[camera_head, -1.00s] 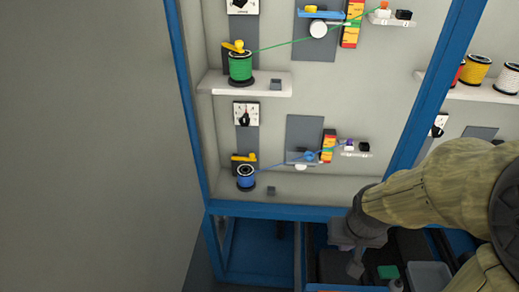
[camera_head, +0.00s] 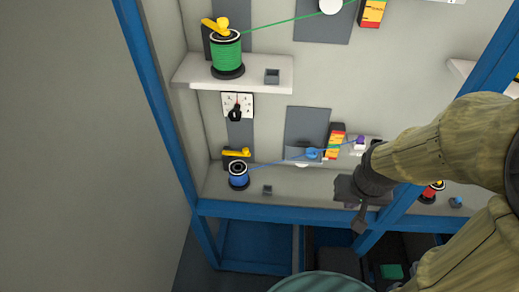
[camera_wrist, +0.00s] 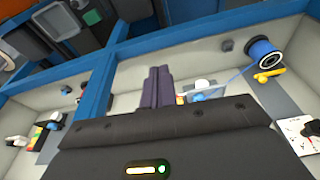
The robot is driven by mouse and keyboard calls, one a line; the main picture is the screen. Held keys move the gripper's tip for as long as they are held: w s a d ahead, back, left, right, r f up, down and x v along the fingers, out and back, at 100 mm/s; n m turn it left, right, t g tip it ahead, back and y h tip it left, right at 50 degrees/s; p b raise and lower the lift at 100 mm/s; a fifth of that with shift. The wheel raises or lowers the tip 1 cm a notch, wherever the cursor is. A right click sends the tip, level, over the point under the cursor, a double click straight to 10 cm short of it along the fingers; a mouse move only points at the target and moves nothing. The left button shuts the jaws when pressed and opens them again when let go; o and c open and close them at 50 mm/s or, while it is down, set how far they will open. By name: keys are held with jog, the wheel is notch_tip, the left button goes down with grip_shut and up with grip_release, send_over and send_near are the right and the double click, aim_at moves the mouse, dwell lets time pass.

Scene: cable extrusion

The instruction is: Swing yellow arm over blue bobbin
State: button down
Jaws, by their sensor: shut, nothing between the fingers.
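The blue bobbin (camera_head: 238,175) stands on the lower shelf at the left in the head view, with a blue cable running right from it. The yellow arm (camera_head: 237,152) lies just behind and above the bobbin, beside it rather than over it. In the wrist view the blue bobbin (camera_wrist: 264,54) and the yellow arm (camera_wrist: 269,75) are at the upper right. My gripper (camera_head: 359,221) is at the right, in front of the shelf edge and well apart from both. Its fingers (camera_wrist: 158,78) are together and empty in the wrist view.
A green bobbin (camera_head: 226,54) with its own yellow arm (camera_head: 215,26) stands on the shelf above. A dial (camera_head: 237,105) is on the back wall. Blue frame posts (camera_head: 150,85) bound the cell. A small grey block (camera_head: 267,190) sits right of the blue bobbin.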

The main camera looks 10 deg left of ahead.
jog(key=shift+s, duration=0.15)
jog(key=w+a+f+m+t+y+b, duration=0.1)
jog(key=w+a+f+t+y+b, duration=0.1)
jog(key=w+a+f+b, duration=0.2)
jog(key=w+a+f+m+t+y+b, duration=0.2)
jog(key=w+a+f+t+y+b, duration=0.1)
jog(key=w+a+f+b, duration=0.2)
jog(key=w+a+f+m+t+y+b, duration=0.1)
jog(key=w+a+f+t+y+b, duration=0.1)
jog(key=w+a+f+b, duration=0.2)
jog(key=shift+w+a+f+m+t+b, duration=0.2)
jog(key=shift+w+f+b, duration=0.7)
jog(key=shift+w+f, duration=0.85)
jog(key=shift+w+a+f+m+t+b, duration=0.15)
jog(key=shift+w+f+b, duration=0.7)
jog(key=shift+w+f, duration=0.85)
jog(key=a+m+y, duration=0.1)
jog(key=y, duration=0.1)
jog(key=a+m+t+y, duration=0.1)
jog(key=a+y, duration=0.1)
jog(key=a+r+m+y, duration=0.1)
jog(key=a, duration=0.1)
jog(key=shift+a+m+t+y+b, duration=0.2)
jog(key=shift+m+t+y+b, duration=0.05)
jog(key=shift+t+y+b, duration=0.15)
jog(key=shift+s+a+r+y, duration=0.15)
jog(key=shift+a+r+y, duration=0.1)
jog(key=shift+y, duration=0.05)
